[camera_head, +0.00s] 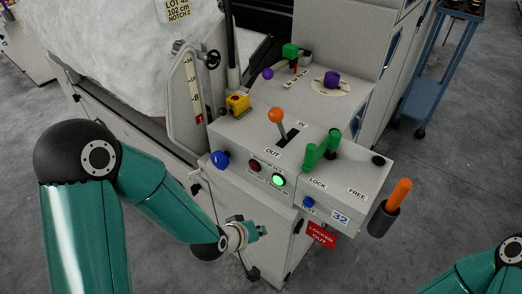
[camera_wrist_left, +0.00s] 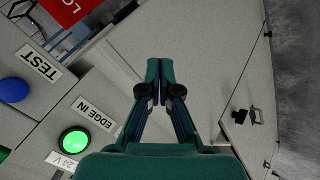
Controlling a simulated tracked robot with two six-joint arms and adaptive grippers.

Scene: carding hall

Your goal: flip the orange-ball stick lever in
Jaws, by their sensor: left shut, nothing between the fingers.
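The orange-ball stick lever (camera_head: 277,116) stands on the sloped grey control panel (camera_head: 235,128) in the head view. Its stick rises from a dark slot with an OUT label at the near end and an IN label at the far end, and it leans toward the OUT side. My left gripper (camera_head: 262,231) is shut and empty, low in front of the panel's front face, well below and apart from the lever. The left wrist view shows its closed fingers (camera_wrist_left: 160,70) against grey panelling; the lever is not in that view. My right gripper is out of view.
A green handle (camera_head: 321,150) stands right of the lever, by LOCK and FREE labels. A lit green button (camera_head: 279,181), a blue knob (camera_head: 220,159) and a red LOCKED OUT tag (camera_head: 321,236) are on the front. An orange-handled tool sits in a dark holder (camera_head: 383,219) at right.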

